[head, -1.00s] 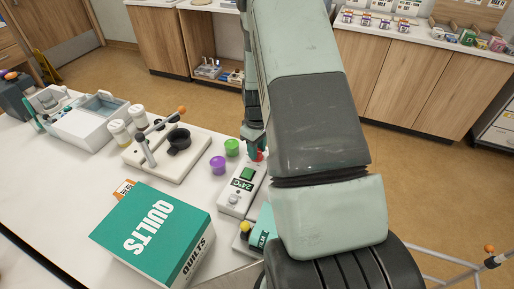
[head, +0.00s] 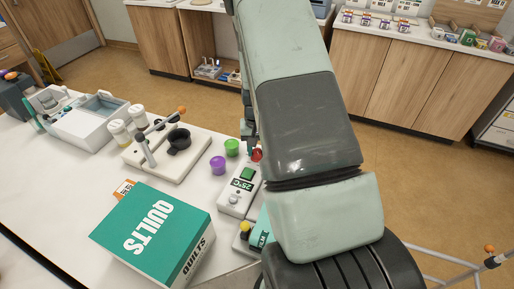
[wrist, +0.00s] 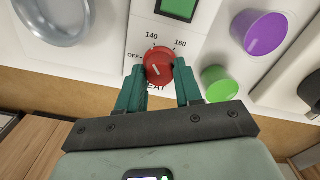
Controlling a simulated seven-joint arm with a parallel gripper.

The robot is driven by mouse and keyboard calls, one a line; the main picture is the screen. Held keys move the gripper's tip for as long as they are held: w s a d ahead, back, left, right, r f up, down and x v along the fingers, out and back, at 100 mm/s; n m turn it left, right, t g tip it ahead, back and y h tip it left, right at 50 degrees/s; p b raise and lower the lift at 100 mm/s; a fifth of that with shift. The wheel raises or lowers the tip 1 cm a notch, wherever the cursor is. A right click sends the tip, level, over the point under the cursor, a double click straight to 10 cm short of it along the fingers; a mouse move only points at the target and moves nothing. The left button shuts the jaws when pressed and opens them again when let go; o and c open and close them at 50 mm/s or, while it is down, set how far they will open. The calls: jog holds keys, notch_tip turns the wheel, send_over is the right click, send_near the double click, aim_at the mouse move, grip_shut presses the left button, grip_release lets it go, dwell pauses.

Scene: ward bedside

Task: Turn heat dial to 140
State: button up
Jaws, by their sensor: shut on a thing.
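The red heat dial (wrist: 158,62) sits on the white heater panel (wrist: 198,22), with "OFF", "140" and "160" printed around it. A short white line shows on the dial's face; which mark it points to is hard to tell. My gripper (wrist: 160,72) is shut on the dial, one teal finger on each side. In the head view the dial (head: 257,155) shows as a bit of red at the far end of the heater unit (head: 232,203), partly hidden by my arm. The unit's display (head: 242,184) seems to read 25°C.
Purple (head: 217,165) and green (head: 232,147) round pieces stand left of the heater. A teal "QUILTS" box (head: 150,232) lies in front. A board with a lever (head: 160,165) is farther left. A yellow-topped item (head: 244,227) is close to the heater's near end.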

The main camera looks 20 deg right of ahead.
jog(key=shift+m, duration=0.8)
jog(key=o, duration=1)
jog(key=shift+o, duration=0.2)
notch_tip(320, 180, up, 11)
